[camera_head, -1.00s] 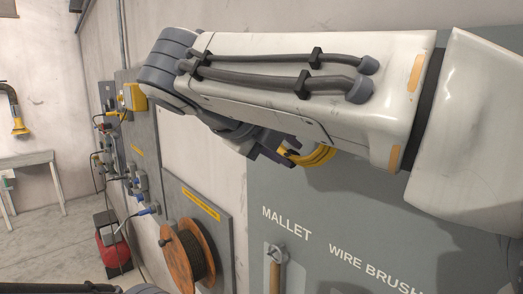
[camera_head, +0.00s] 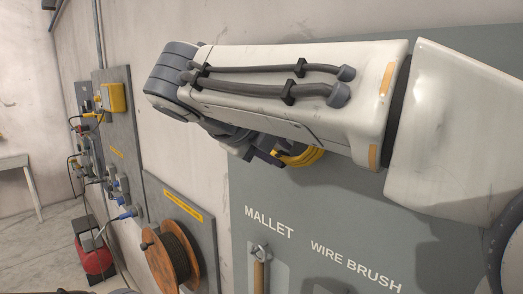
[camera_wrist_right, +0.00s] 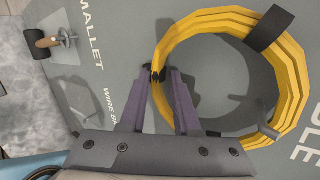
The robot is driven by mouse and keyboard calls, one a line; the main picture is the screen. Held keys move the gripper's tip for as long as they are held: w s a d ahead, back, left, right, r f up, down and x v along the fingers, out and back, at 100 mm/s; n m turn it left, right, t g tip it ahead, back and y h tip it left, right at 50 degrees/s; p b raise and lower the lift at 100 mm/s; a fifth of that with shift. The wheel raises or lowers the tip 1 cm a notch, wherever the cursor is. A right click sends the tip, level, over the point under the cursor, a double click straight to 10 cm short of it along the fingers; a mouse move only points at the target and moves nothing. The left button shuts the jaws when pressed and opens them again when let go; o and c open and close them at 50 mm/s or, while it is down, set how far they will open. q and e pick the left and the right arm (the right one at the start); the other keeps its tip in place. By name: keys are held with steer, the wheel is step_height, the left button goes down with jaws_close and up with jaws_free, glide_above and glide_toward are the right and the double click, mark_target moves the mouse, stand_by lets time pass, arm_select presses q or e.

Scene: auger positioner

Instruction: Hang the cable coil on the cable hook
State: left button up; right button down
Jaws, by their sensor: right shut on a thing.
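The yellow cable coil (camera_wrist_right: 162,100) fills the upper right of the right wrist view, a ring of several loops with dark ties. In the head view a small part of the coil (camera_head: 303,157) shows below my right arm. My right gripper (camera_wrist_right: 159,76) is shut on the coil's left side at a dark tie; it also shows partly in the head view (camera_head: 268,157). A grey peg (camera_wrist_right: 268,131), likely the cable hook, shows at the ring's lower right, near the letters "LE". I cannot tell whether the coil is around it or apart. My left gripper is out of view.
The grey tool board (camera_head: 330,205) carries "MALLET" and "WIRE BRUSH" labels. A mallet (camera_wrist_right: 50,42) hangs on it. A cable reel (camera_head: 170,258) and wall panels with plugs (camera_head: 122,185) stand left. My right arm hides much of the board.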

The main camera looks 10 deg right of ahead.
stand_by(0.3)
steer(key=c, duration=0.6)
jaws_free()
steer(key=shift+o, duration=0.2)
